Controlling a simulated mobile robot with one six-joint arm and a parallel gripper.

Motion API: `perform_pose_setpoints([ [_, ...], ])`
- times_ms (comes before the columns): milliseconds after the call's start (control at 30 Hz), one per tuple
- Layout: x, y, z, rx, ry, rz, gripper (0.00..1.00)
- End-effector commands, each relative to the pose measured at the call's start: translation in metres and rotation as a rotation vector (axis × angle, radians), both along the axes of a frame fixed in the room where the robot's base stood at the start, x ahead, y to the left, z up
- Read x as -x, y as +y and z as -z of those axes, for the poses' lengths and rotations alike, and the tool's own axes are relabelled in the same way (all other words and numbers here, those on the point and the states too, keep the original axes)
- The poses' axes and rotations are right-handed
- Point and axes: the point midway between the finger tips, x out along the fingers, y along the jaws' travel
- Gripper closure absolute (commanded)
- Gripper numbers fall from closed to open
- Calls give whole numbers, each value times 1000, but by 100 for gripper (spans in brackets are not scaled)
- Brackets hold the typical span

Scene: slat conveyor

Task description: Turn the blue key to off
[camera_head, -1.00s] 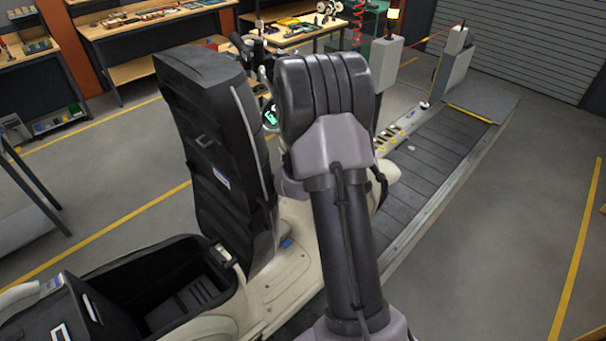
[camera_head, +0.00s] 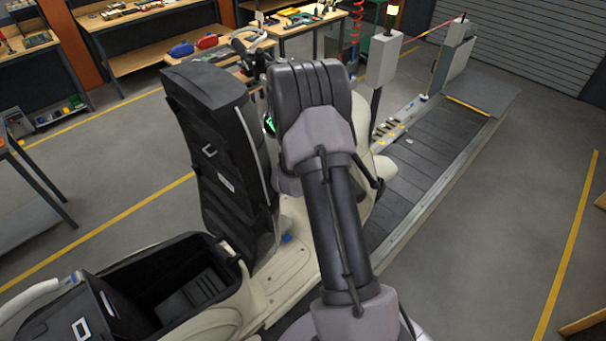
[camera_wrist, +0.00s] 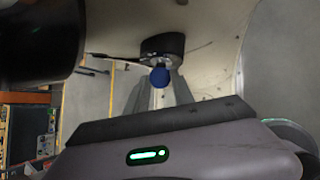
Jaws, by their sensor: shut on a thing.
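The blue key (camera_wrist: 160,77) sits in a dark round lock (camera_wrist: 163,48) on the cream body panel (camera_wrist: 215,38) of a scooter, in the wrist view. My gripper (camera_wrist: 159,88) is at the key, its fingers shut on the key's head. Only the upper part of the key shows, and its exact angle is hard to tell. In the head view my arm hides the key, the lock and the gripper. The scooter (camera_head: 285,265) shows there with its black seat raised upright (camera_head: 212,150).
An open black storage bin (camera_head: 135,290) lies at the lower left of the head view. The slat conveyor (camera_head: 425,165) runs to the back right, with a grey post (camera_head: 384,60) beside it. Workbenches (camera_head: 150,55) stand behind.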

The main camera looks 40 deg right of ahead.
Motion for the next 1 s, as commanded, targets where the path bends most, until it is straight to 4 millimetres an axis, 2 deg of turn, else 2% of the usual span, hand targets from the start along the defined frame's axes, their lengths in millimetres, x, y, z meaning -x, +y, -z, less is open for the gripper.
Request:
perform_pose_setpoints([
  [33,-1,-1,-5,4,2,-1,100],
  [1000,-2,-1,-4,11,103,-12,100],
])
